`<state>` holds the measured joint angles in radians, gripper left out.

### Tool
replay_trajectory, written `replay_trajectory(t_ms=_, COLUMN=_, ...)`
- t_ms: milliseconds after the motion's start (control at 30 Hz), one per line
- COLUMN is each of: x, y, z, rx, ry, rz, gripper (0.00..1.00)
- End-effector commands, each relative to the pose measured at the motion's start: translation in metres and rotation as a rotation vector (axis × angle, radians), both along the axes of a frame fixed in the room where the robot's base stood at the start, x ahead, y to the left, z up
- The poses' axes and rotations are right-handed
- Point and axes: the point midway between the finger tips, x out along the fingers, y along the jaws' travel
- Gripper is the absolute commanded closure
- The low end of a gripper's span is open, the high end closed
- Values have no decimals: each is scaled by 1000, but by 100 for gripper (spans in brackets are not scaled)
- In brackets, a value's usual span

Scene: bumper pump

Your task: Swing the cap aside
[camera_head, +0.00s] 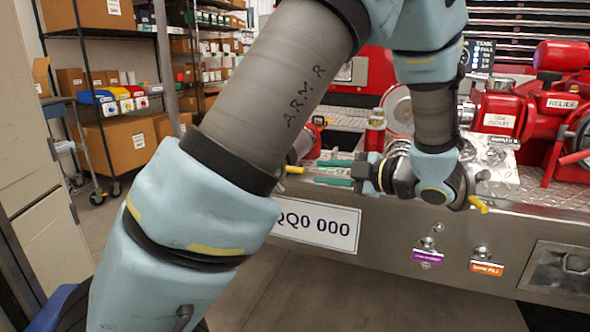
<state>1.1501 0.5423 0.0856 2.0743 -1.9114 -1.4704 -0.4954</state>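My gripper (322,172) is above the bumper, just over the licence plate, and its fingers point left. Its two teal fingers are apart, with a gap between them, and I see nothing held there. A round red and silver fitting (302,146) is just left of the fingertips, partly hidden behind my arm. A small yellow-tipped lever (294,170) shows beside it. I cannot tell surely whether this fitting carries the cap, or whether the fingers touch it. My forearm and wrist hide much of the area around it.
The steel bumper (390,250) carries a plate (318,228), a purple-labelled chrome fitting (427,245) and an orange-labelled one (484,256). A red cylinder (375,130) stands behind my gripper. Red pump parts (500,112) fill the right. Shelves (130,60) stand left; the floor in front is clear.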

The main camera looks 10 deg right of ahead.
Motion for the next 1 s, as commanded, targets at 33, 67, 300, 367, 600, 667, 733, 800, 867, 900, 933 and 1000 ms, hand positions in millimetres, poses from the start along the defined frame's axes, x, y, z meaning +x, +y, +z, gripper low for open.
replay_trajectory(t_ms=33, x=7, y=7, z=-2, rx=2, ry=1, rz=3, gripper=68)
replay_trajectory(t_ms=67, x=11, y=11, z=-3, rx=2, ry=0, rz=4, gripper=68)
replay_trajectory(t_ms=300, x=43, y=40, z=-13, rx=1, ry=1, rz=2, gripper=68)
replay_trajectory(t_ms=367, x=49, y=46, z=-15, rx=2, ry=1, rz=2, gripper=68)
replay_trajectory(t_ms=600, x=64, y=59, z=-19, rx=1, ry=1, rz=0, gripper=68)
replay_trajectory(t_ms=667, x=65, y=60, z=-19, rx=0, ry=1, rz=-1, gripper=68)
replay_trajectory(t_ms=733, x=65, y=60, z=-20, rx=0, ry=1, rz=-2, gripper=68)
replay_trajectory(t_ms=800, x=65, y=60, z=-19, rx=0, ry=1, rz=-2, gripper=68)
replay_trajectory(t_ms=867, x=65, y=60, z=-19, rx=0, ry=1, rz=-2, gripper=68)
replay_trajectory(t_ms=900, x=65, y=60, z=-19, rx=0, ry=1, rz=-2, gripper=68)
replay_trajectory(t_ms=933, x=65, y=60, z=-19, rx=0, ry=1, rz=-2, gripper=71)
replay_trajectory(t_ms=1000, x=65, y=60, z=-19, rx=0, ry=1, rz=-2, gripper=79)
